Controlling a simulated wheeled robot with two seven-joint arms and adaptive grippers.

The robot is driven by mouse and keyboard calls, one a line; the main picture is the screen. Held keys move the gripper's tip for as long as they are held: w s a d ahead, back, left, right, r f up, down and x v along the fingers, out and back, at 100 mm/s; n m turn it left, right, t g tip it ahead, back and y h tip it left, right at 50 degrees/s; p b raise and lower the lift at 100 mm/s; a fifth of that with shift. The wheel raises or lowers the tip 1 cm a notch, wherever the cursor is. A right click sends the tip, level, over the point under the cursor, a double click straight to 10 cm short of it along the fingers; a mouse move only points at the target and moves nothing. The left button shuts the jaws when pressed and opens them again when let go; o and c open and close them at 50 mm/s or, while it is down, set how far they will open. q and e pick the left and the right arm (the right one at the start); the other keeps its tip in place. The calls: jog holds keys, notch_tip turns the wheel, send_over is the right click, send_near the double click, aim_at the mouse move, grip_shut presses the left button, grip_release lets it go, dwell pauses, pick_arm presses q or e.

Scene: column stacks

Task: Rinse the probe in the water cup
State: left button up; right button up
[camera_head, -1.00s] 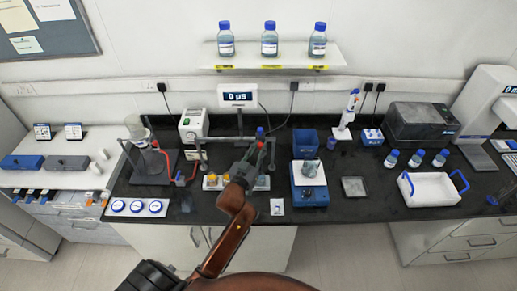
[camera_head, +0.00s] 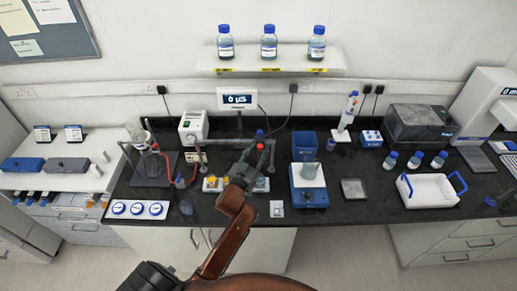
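Small cups stand below, yellow ones (camera_head: 211,184) to the left and a paler one (camera_head: 262,185) partly behind my arm. I cannot tell which is the water cup. The meter display (camera_head: 238,99) reads 0 µS. My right gripper is out of view.
A tube stand (camera_head: 151,170) is on the left.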

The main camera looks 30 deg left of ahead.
pick_arm(q)
jog(key=s+d, duration=0.2)
jog(key=s, duration=0.9)
jog(key=shift+s, duration=0.35)
jog(key=shift+a, duration=0.1)
